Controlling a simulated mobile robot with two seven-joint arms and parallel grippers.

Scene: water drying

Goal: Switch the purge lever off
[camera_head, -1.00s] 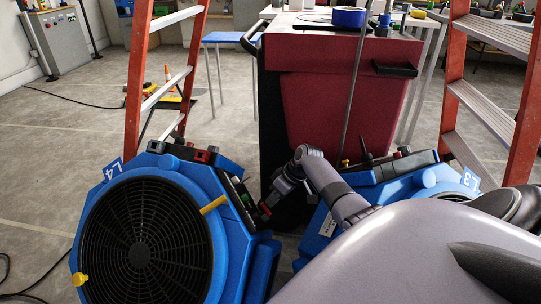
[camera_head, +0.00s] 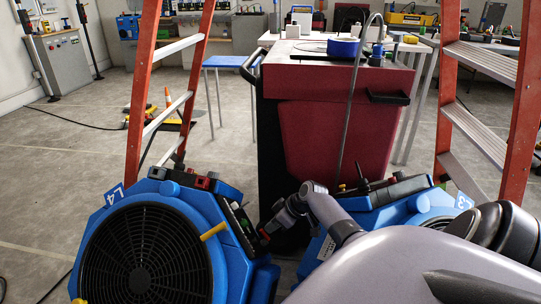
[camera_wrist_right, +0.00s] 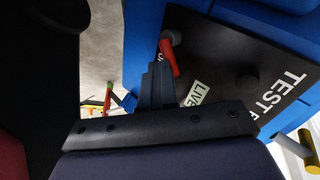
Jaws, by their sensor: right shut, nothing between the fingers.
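A red lever (camera_wrist_right: 169,58) sits on the dark panel (camera_wrist_right: 240,62) of a blue unit, beside a "LIVE" label. Which control is the purge lever cannot be read. My right gripper shows in the wrist view (camera_wrist_right: 157,72) with its fingers shut and empty, their tips close beside the red lever. Whether they touch is unclear. In the head view my right gripper (camera_head: 266,233) is at the right side of the blue fan unit marked L4 (camera_head: 103,215), near its side panel. A yellow handle (camera_head: 213,231) sticks out from that unit. My left gripper is not in view.
A second blue unit (camera_head: 400,212) stands at right, partly behind my right arm. A red cart (camera_head: 335,120) stands behind, between orange ladders on the left (camera_head: 139,90) and right (camera_head: 525,110). The floor at left is mostly clear, with a cable.

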